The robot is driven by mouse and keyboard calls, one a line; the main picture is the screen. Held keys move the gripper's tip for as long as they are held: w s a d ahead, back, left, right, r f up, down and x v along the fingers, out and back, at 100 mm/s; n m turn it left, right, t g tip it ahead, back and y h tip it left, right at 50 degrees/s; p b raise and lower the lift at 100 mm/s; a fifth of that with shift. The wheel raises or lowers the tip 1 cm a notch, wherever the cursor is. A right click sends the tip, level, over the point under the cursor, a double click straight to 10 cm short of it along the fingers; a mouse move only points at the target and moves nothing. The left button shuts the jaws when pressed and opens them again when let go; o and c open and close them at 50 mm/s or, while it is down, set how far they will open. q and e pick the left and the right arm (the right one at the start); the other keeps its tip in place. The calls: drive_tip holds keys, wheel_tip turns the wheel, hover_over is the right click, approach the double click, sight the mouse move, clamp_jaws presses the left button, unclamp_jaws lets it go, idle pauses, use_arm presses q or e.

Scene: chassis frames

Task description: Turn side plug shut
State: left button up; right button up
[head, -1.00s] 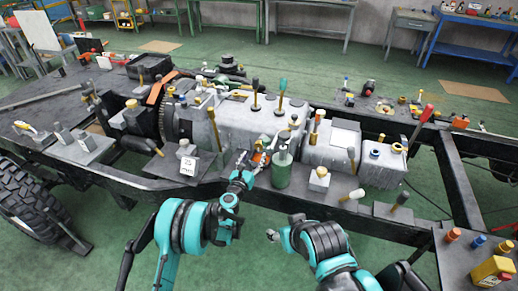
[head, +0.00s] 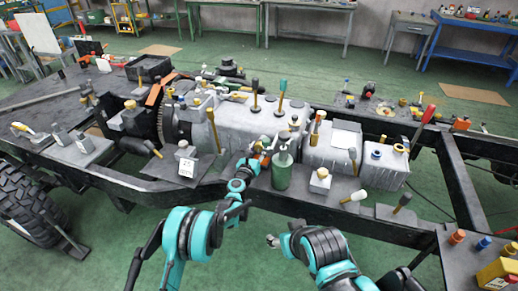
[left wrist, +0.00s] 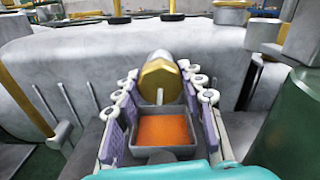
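The side plug (left wrist: 160,78) is a brass hexagonal head on a grey round body, with a thin pale mark on its lower edge. It stands out from the side of the grey housing (left wrist: 90,65), in the left wrist view. My left gripper (left wrist: 160,85) is at the plug with one finger on each side of it. The fingers are apart, and I cannot tell whether they touch it. In the head view my left gripper (head: 257,150) is against the housing's near side, and the plug is not clear there. My right gripper (head: 272,241) is low in front of the frame, its fingers unclear.
A green bottle (head: 282,172) stands close to the right of my left gripper; its side also fills the right of the left wrist view (left wrist: 290,125). A small pale block with a knob (head: 320,181) and the dark chassis rail (head: 330,212) lie nearby.

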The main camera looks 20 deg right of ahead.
use_arm(q)
drive_tip(key=shift+m, duration=0.3)
drive_tip(key=m, duration=0.3)
drive_tip(key=shift+m, duration=0.3)
drive_tip(key=m, duration=0.4)
drive_tip(key=shift+m, duration=0.3)
drive_tip(key=m, duration=0.4)
drive_tip(key=shift+d, duration=0.1)
drive_tip(key=shift+m, duration=2)
drive_tip(key=o, duration=1.2)
drive_tip(key=shift+c, duration=0.2)
